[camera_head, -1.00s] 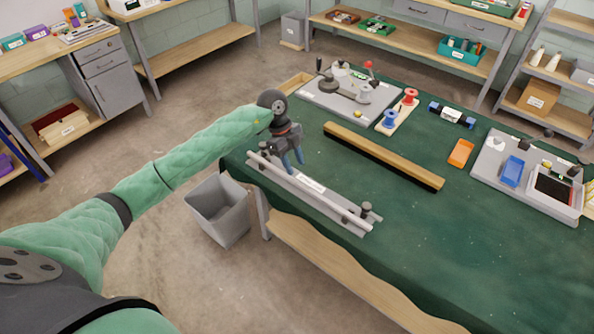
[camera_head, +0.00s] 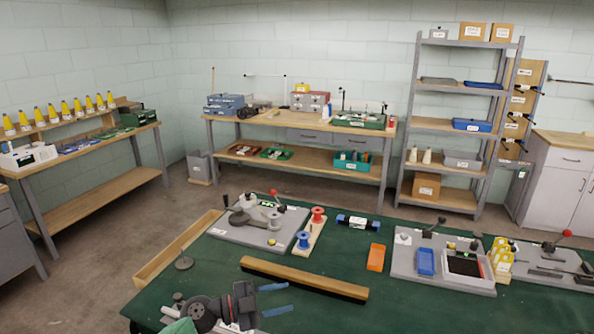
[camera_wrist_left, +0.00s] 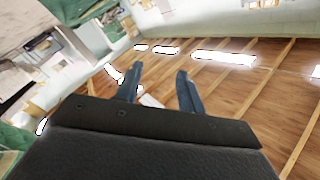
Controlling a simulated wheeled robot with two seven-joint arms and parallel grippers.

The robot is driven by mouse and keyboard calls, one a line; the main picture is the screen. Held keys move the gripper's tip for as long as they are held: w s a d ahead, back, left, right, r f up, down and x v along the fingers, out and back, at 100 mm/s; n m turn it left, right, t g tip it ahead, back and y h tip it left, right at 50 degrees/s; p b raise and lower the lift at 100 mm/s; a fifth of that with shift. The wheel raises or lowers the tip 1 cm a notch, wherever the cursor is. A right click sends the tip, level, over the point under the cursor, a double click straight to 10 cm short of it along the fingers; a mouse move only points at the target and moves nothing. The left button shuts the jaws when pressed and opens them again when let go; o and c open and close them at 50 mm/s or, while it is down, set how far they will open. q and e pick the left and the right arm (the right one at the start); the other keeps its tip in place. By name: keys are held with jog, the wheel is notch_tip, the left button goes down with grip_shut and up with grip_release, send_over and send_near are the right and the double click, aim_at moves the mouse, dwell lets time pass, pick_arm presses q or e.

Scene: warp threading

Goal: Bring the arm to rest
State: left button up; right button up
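My left gripper (camera_head: 286,298) is at the bottom of the head view, over the near edge of the green-covered table (camera_head: 205,290). Its two blue fingers point to the right and stand apart with nothing between them. In the left wrist view the fingers (camera_wrist_left: 160,76) are also apart and empty, with a wooden ceiling and bright lights beyond them. Only a small piece of my green left sleeve shows. The grey fixture with the pale rod (camera_head: 235,326) is mostly hidden behind the gripper. My right gripper is not in view.
A long wooden bar (camera_head: 303,279) lies just beyond the gripper. Farther back are a grey plate with a winder (camera_head: 258,225), red and blue spools (camera_head: 317,214), an orange tray (camera_head: 376,257) and a blue tray (camera_head: 425,262). Green tabletop right of the gripper is clear.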

pick_arm(q)
jog(key=s+a+n+t+y, duration=0.1)
jog(key=a+n+t+y, duration=1.05)
jog(key=n+t, duration=0.45)
jog(key=s+a+f+n+g+y, duration=0.6)
jog(key=s+f+y, duration=0.15)
jog(key=f, duration=0.25)
jog(key=s+f+m+g+h, duration=0.1)
jog(key=s+f+g, duration=0.45)
jog(key=s, duration=0.55)
jog(key=s+f+g, duration=0.5)
jog(key=s+g, duration=0.1)
jog(key=s, duration=0.6)
jog(key=s+d+x, duration=0.1)
jog(key=s+x, duration=0.1)
jog(key=x, duration=0.9)
jog(key=s+d+f+x, duration=0.1)
jog(key=x, duration=1)
jog(key=s+f, duration=0.4)
jog(key=f, duration=0.9)
jog(key=s+f+g, duration=0.1)
jog(key=s+f, duration=0.3)
jog(key=f, duration=0.8)
jog(key=shift+s+d+f+h, duration=0.3)
jog(key=shift+d+f, duration=0.05)
jog(key=shift+d, duration=0.1)
